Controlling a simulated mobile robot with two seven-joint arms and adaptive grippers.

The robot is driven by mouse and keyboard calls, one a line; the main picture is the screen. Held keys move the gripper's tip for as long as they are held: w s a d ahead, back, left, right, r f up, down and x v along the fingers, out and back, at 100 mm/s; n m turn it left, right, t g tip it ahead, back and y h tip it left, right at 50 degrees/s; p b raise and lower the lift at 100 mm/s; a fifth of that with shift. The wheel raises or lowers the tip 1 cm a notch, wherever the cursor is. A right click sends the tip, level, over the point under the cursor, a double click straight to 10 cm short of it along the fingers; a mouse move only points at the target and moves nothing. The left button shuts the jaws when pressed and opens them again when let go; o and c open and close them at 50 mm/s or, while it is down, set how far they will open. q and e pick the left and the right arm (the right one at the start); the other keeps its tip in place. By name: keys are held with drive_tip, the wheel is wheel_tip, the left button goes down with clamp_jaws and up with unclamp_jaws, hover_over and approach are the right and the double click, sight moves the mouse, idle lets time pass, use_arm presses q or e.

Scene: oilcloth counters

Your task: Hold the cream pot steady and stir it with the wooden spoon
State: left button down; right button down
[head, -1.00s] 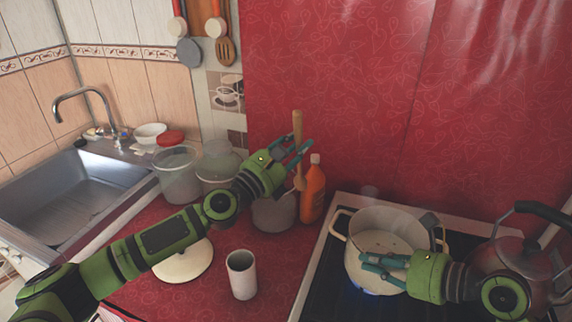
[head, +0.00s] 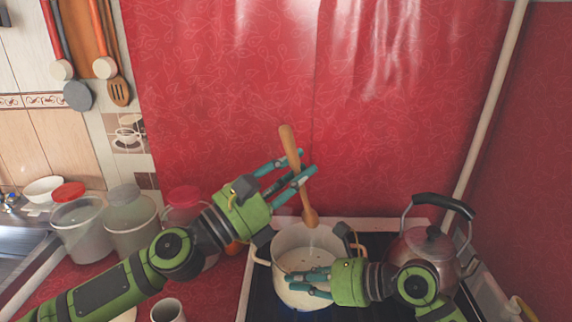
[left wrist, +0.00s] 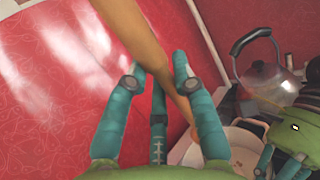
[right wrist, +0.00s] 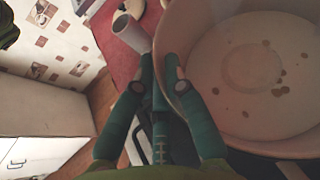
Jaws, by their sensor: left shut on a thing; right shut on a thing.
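The wooden spoon (head: 290,140) is in my left gripper (head: 303,167), which is shut on its handle. The spoon hangs slightly tilted, bowl end down, over the back rim of the cream pot (head: 305,257). The spoon also crosses the left wrist view (left wrist: 150,38). The exact grip point is partly hidden.
A kettle (head: 425,248) stands right of the pot, close to my right arm. Jars (head: 130,225) and a white cup (head: 168,311) are on the red counter to the left. A red oilcloth wall (head: 400,110) rises behind the stove.

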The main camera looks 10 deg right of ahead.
use_arm(q)
drive_tip(key=shift+s+a+f, duration=1.45)
drive_tip(key=shift+s+f, duration=0.15)
drive_tip(key=shift+f, duration=0.6)
drive_tip(key=shift+w+d+f, duration=0.55)
drive_tip(key=shift+w+f, duration=0.05)
drive_tip(key=shift+f, duration=1.25)
drive_tip(key=shift+w+d+f, duration=0.55)
drive_tip(key=shift+w+f, duration=0.1)
drive_tip(key=shift+f, duration=1.15)
drive_tip(key=shift+w+d+f, duration=0.55)
drive_tip(key=shift+w+f, duration=0.05)
drive_tip(key=shift+f, duration=1.25)
